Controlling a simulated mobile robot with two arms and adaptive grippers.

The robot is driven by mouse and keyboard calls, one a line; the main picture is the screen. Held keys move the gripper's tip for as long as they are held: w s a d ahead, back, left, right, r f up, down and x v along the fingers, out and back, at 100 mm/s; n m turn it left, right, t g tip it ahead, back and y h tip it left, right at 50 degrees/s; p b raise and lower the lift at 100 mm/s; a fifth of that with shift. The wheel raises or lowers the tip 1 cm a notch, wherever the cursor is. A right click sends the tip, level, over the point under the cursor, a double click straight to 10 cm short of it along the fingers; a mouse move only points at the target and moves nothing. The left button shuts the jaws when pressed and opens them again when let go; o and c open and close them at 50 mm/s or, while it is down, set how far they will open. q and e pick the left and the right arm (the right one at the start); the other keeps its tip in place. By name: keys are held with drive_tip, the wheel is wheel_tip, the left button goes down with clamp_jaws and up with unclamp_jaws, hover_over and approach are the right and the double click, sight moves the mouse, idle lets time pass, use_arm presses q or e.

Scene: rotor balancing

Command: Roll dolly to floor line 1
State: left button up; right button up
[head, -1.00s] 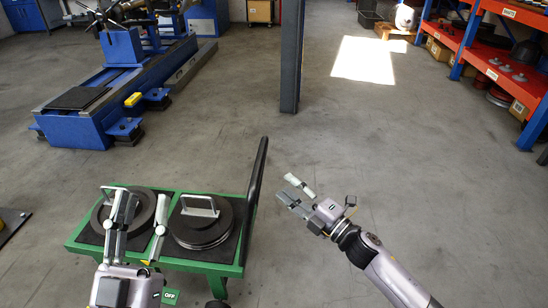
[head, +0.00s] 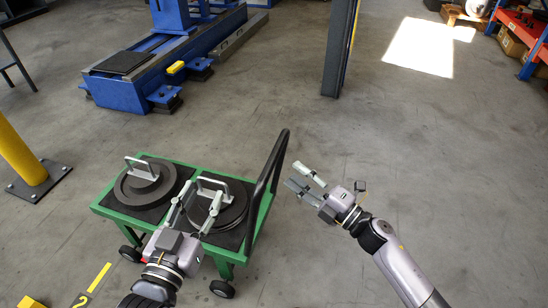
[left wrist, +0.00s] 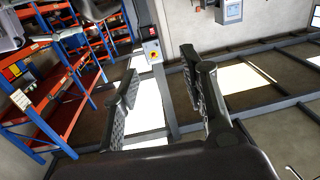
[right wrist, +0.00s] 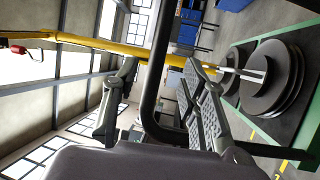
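The green dolly (head: 112,211) stands on the floor at lower left in the head view. It carries two dark round weights with pale handles, a left one (head: 133,190) and a right one (head: 232,213). Its black push handle (head: 268,180) rises at its right end. My left gripper (head: 200,193) is open above the right weight and overlaps it in the picture; contact cannot be told. My right gripper (head: 296,174) is open and empty, to the right of the push handle. In the right wrist view the handle (right wrist: 152,85) shows between the open fingers.
A yellow floor strip marked 2 (head: 97,279) lies at lower left. A yellow post (head: 20,155) stands left of the dolly. A blue machine (head: 130,88) is behind it, a dark pillar (head: 338,50) beyond. The floor right of centre is clear.

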sight(277, 159)
drive_tip(key=b+x, duration=0.1)
drive_tip(key=x, duration=0.6)
drive_tip(key=shift+w+a+r, duration=0.1)
drive_tip(key=shift+w+a, duration=0.1)
drive_tip(key=shift+a, duration=0.05)
use_arm(q)
drive_tip(key=shift+s+d+r+t+h, duration=0.15)
drive_tip(key=shift+r+t+h, duration=0.15)
drive_tip(key=shift+r+t, duration=0.85)
drive_tip(key=shift+s+d+r+t+h, duration=0.15)
drive_tip(key=shift+r+t+h, duration=0.3)
drive_tip(key=shift+r, duration=1.2)
use_arm(e)
drive_tip(key=shift+w+a+r, duration=0.1)
drive_tip(key=shift+w+a, duration=0.25)
drive_tip(key=shift+a, duration=0.05)
drive_tip(key=shift+c, duration=0.5)
clamp_jaws()
